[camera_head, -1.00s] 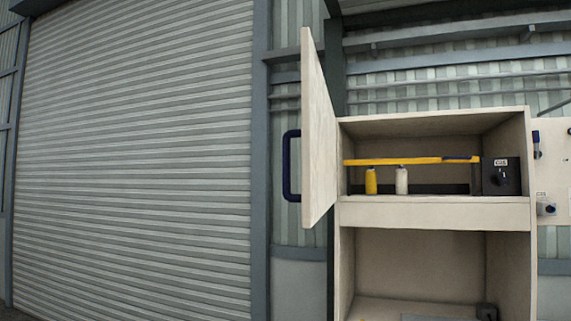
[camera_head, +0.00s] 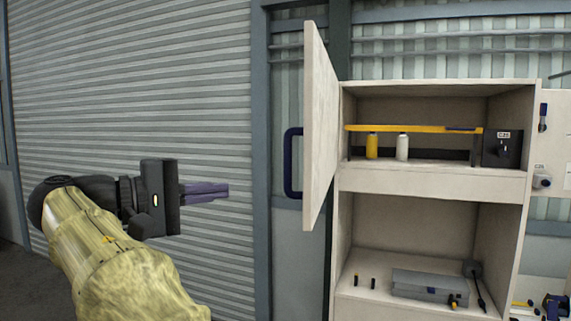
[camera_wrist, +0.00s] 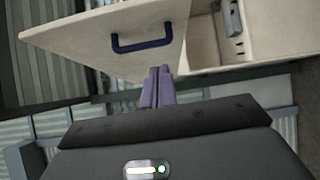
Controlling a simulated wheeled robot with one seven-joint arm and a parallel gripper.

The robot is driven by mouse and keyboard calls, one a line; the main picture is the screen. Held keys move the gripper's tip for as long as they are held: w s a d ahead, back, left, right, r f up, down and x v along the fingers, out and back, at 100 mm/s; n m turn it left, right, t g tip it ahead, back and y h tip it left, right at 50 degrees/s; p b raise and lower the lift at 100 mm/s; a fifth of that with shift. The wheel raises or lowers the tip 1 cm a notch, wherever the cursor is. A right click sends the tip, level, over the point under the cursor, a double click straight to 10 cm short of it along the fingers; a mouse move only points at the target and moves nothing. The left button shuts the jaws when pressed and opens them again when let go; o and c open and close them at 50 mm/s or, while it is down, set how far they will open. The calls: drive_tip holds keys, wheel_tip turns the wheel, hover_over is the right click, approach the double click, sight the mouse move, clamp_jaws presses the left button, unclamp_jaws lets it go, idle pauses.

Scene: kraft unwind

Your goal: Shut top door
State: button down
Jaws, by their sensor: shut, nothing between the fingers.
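The top door (camera_head: 319,125) is a pale wooden panel hinged on the cabinet's left side. It stands open, swung out toward me, with a dark blue handle (camera_head: 291,163) on its outer face. My gripper (camera_head: 226,190) is shut and empty, left of the door and apart from the handle in the head view. In the wrist view the door (camera_wrist: 85,45) and its handle (camera_wrist: 142,46) lie beyond the shut fingers (camera_wrist: 158,88). The top compartment (camera_head: 420,104) is open to view.
Inside the top compartment are a yellow bar (camera_head: 410,128), a yellow bottle (camera_head: 372,146), a white bottle (camera_head: 402,147) and a black box (camera_head: 502,149). The open lower compartment holds a grey case (camera_head: 430,287). A ribbed shutter (camera_head: 150,90) stands behind my arm. Free space lies between gripper and door.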

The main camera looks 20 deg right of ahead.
drive_tip(key=shift+s+a+r+m+h, duration=0.15)
drive_tip(key=shift+s+a+r+m, duration=0.15)
drive_tip(key=shift+r, duration=0.2)
drive_tip(key=shift+s+a+r+m+h, duration=0.1)
drive_tip(key=shift+s+r+m+h, duration=0.1)
drive_tip(key=shift+s+r, duration=0.25)
drive_tip(key=shift+d, duration=0.1)
drive_tip(key=p, duration=0.3)
approach(286, 177)
drive_tip(key=d+r, duration=0.2)
drive_tip(key=d, duration=0.3)
drive_tip(key=shift+s+d+f+p, duration=0.2)
drive_tip(key=shift+s+d+p, duration=0.2)
drive_tip(key=shift+d, duration=0.4)
drive_tip(key=shift+s+d+f+p, duration=0.2)
drive_tip(key=shift+s+d, duration=0.3)
drive_tip(key=shift+d, duration=0.35)
